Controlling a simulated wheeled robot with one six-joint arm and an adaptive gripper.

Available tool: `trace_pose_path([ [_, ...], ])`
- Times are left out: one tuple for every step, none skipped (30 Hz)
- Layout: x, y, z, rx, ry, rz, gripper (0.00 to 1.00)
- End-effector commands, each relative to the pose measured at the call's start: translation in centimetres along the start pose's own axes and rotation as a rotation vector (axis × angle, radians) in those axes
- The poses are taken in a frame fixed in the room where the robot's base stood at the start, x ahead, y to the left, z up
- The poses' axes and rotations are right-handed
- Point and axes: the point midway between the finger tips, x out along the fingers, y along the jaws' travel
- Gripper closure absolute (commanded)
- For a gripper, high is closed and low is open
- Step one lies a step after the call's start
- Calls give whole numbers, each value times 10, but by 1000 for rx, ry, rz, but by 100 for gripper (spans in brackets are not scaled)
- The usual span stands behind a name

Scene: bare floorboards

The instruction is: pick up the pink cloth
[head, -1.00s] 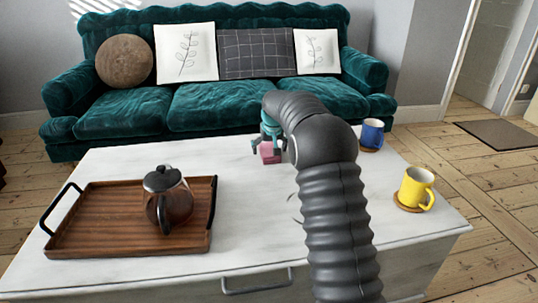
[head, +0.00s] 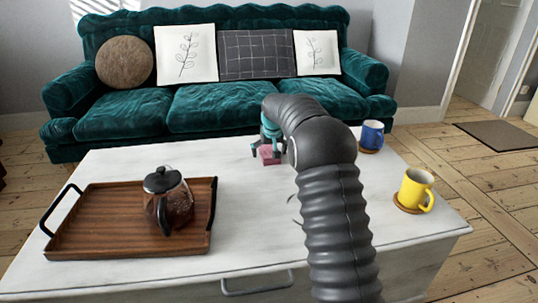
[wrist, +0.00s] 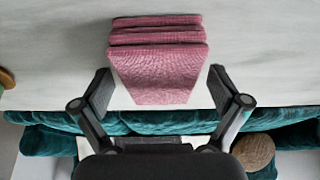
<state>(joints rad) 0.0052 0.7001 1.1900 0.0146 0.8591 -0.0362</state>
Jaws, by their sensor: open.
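The pink cloth (wrist: 158,72) is a folded stack on the white table, seen large in the wrist view. In the head view the cloth (head: 269,155) shows small near the table's far edge, partly hidden by my gripper (head: 268,147). In the wrist view my gripper (wrist: 162,90) is open, with one finger on each side of the cloth's near part. Gaps show between the fingers and the cloth. Nothing is held.
A wooden tray (head: 80,242) with a glass pot (head: 170,200) stands on the left of the white table (head: 250,220). A blue mug (head: 372,134) and a yellow mug (head: 414,188) stand on the right. A green sofa (head: 215,105) is behind.

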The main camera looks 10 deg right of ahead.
Motion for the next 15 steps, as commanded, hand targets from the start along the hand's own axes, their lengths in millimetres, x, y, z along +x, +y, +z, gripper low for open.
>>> trace_pose_path([
  [0, 0, 0, 0, 0, 0, 2],
  [0, 0, 0, 0, 0, 0, 2],
  [0, 0, 0, 0, 0, 0, 10],
  [0, 0, 0, 0, 0, 0, 17],
  [0, 0, 0, 0, 0, 0, 25],
  [0, 0, 0, 0, 0, 0, 35],
  [0, 0, 0, 0, 0, 0, 42],
  [0, 0, 0, 0, 0, 0, 50],
  [0, 0, 0, 0, 0, 0, 60],
  [0, 0, 0, 0, 0, 0, 64],
  [0, 0, 0, 0, 0, 0, 64],
  [0, 0, 0, 0, 0, 0, 64],
  [0, 0, 0, 0, 0, 0, 64],
  [0, 0, 0, 0, 0, 0, 64],
  [0, 0, 0, 0, 0, 0, 64],
])
